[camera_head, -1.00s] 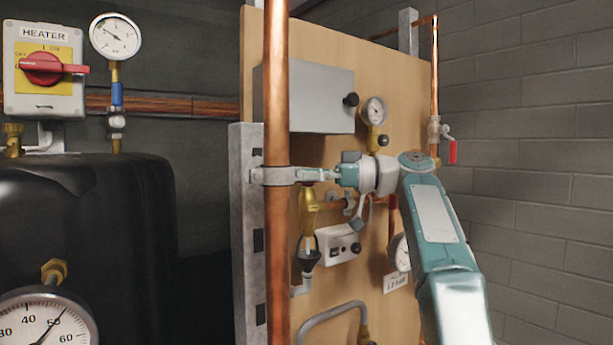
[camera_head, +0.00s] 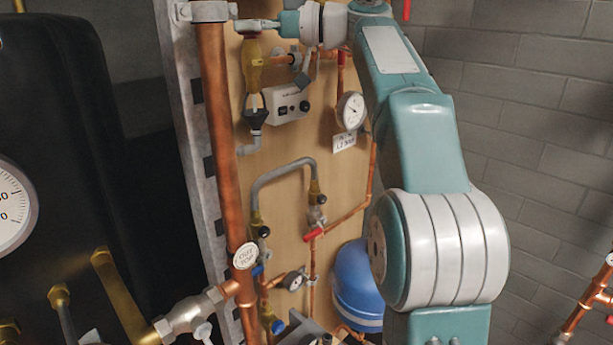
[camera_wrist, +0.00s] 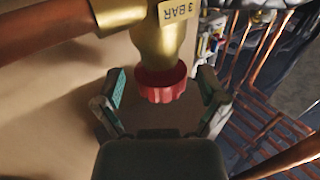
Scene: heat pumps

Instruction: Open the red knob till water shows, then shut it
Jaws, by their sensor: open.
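The red knob (camera_wrist: 161,84) sits on the end of a brass valve (camera_wrist: 160,40) marked "3 BAR" in the wrist view. My gripper (camera_wrist: 161,78) is open, with one finger on each side of the knob and a gap visible at both sides. In the head view my gripper (camera_head: 262,24) is at the top of the brass valve (camera_head: 252,65), and the red knob cannot be made out there.
A copper pipe (camera_head: 212,120) stands upright just left of the valve. A grey control box (camera_head: 287,104) and a gauge (camera_head: 351,111) are on the wooden board to its right. A blue vessel (camera_head: 357,285) is lower down. A black tank (camera_head: 50,120) stands left.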

